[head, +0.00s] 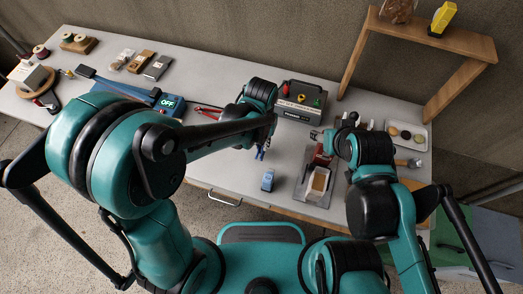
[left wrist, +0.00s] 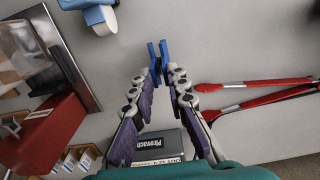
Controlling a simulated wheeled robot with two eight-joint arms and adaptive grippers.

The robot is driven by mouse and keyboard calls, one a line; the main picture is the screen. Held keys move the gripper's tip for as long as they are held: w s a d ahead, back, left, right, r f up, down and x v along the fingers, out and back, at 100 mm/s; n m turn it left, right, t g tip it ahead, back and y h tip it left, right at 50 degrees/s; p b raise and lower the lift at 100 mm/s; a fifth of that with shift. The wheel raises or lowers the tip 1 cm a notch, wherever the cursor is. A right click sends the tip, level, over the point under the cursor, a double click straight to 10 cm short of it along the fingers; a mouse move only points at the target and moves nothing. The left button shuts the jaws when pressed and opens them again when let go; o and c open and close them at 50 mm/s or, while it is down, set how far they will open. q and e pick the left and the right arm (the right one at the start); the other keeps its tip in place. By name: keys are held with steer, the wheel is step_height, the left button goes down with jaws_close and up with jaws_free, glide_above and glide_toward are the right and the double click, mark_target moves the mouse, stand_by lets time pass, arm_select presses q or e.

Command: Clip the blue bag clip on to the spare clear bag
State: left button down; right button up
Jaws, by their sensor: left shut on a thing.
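My left gripper (left wrist: 158,80) is shut on the blue bag clip (left wrist: 158,60), which sticks out past its fingertips above the grey table. In the head view the clip (head: 259,154) shows as a small blue piece below the left gripper (head: 264,146).
A blue and white object (head: 268,180) stands near the front edge. Red tongs (left wrist: 262,95) lie right of the left gripper. A grey box with coloured knobs (head: 300,98) stands behind. A wooden shelf (head: 430,38) rises at back right.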

arm_select(q)
step_height(320, 180, up, 4)
steer(key=p, duration=0.2)
steer(key=shift+p, duration=0.35)
